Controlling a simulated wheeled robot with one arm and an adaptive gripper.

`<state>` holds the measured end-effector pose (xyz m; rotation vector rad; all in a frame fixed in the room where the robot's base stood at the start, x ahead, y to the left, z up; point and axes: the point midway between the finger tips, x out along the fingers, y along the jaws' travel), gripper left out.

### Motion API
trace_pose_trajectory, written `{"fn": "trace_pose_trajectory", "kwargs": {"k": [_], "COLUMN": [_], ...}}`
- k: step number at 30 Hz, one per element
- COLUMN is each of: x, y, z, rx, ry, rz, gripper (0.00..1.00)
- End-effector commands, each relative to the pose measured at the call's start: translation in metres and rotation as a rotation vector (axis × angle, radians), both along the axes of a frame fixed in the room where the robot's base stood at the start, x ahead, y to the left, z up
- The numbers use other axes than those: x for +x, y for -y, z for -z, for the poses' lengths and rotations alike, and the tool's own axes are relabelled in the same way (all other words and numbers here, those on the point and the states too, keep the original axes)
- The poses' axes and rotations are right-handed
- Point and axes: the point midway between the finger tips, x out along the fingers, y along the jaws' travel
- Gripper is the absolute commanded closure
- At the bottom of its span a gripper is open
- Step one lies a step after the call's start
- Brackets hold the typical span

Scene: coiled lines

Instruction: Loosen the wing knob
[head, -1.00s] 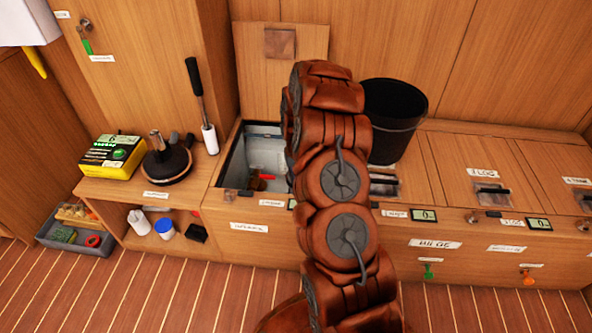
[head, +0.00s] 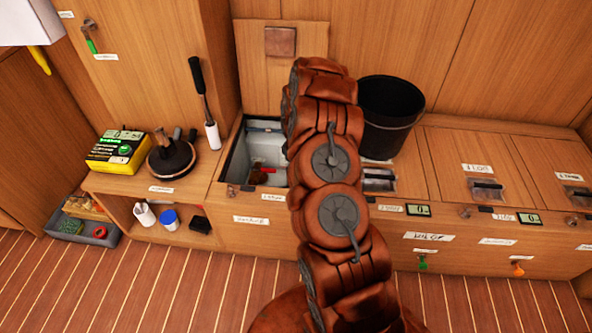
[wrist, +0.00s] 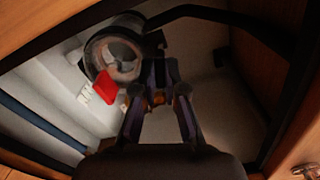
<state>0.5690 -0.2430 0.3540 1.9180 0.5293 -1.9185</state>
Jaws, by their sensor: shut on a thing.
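My gripper (wrist: 160,72) reaches down into an open locker (wrist: 215,95). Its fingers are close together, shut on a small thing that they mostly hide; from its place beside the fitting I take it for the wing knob. A round dark-rimmed fitting with a pale, clear-looking inside (wrist: 120,60) lies just left of the fingertips. A red handle or tag (wrist: 107,88) is beside it, and it also shows in the head view (head: 268,169). In the head view my arm hides the gripper and the knob.
The locker's raised lid (head: 262,62) leans behind the opening. A black bucket (head: 388,105) stands right of my arm. Locker walls closely surround my gripper.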

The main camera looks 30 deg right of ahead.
Motion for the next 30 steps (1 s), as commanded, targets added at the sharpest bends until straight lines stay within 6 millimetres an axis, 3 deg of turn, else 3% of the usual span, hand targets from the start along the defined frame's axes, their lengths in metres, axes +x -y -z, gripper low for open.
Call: {"fn": "trace_pose_trajectory", "kwargs": {"k": [15, 30], "x": [0.0002, 0.0002], "y": [-0.0007, -0.0001], "z": [0.0005, 0.0003], "rx": [0.000, -0.001], "ry": [0.000, 0.001], "rz": [-0.336, -0.397], "gripper": [1.00, 1.00]}}
